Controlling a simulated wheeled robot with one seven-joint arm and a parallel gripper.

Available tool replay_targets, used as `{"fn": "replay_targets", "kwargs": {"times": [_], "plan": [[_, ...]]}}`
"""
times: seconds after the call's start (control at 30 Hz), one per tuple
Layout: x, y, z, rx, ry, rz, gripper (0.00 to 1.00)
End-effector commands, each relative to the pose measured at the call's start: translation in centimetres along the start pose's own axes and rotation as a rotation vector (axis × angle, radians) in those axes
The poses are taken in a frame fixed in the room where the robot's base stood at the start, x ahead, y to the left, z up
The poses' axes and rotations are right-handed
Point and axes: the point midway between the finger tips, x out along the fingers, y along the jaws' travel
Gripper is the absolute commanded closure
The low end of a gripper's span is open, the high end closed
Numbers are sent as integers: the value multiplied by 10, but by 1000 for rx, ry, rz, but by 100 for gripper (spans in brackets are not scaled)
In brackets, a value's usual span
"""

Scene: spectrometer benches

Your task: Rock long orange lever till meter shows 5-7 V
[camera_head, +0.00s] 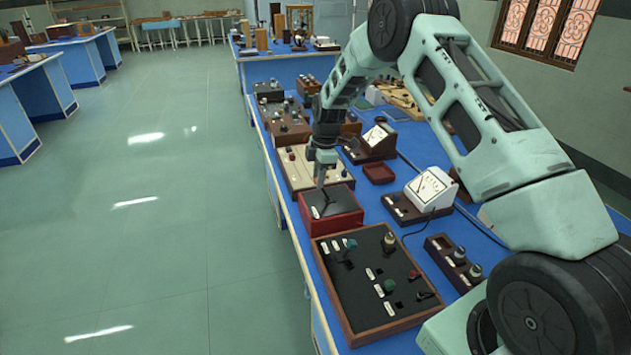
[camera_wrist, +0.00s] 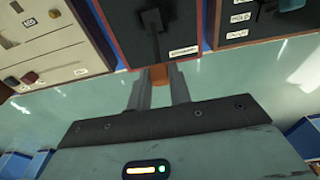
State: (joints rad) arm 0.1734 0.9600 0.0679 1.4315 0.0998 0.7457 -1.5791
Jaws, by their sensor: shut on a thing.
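A red box (camera_head: 334,222) with a dark top stands on the blue bench. Its lever has a dark shaft (camera_wrist: 152,38) and an orange end (camera_wrist: 159,74), which sits between my fingers in the wrist view. My gripper (camera_head: 321,183) is above the box and shut on that orange end (camera_wrist: 159,74). In the head view my fingers largely hide the lever. A white meter (camera_head: 430,187) with a slanted face stands to the right of the box. A second dial meter (camera_head: 376,136) stands farther back. I cannot read either needle.
A wooden-framed black panel (camera_head: 360,285) with several knobs and levers lies in front of the red box. A cream panel (camera_head: 300,168) lies behind it. A small two-knob box (camera_head: 455,262) and a small red tray (camera_head: 379,172) are to the right. Open floor (camera_head: 160,200) lies left of the bench.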

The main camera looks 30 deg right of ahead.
Motion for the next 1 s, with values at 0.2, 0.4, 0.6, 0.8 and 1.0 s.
{"fn": "replay_targets", "kwargs": {"times": [0.2, 0.4, 0.6, 0.8, 1.0], "plan": [[-4, 1, 19, 7, 153, 3, 100], [-8, 1, 32, 6, 276, 4, 100], [-11, 1, 40, 2, 269, 3, 100], [-12, 1, 46, 1, 264, 3, 100], [-12, 1, 47, 2, 262, 3, 100]]}}
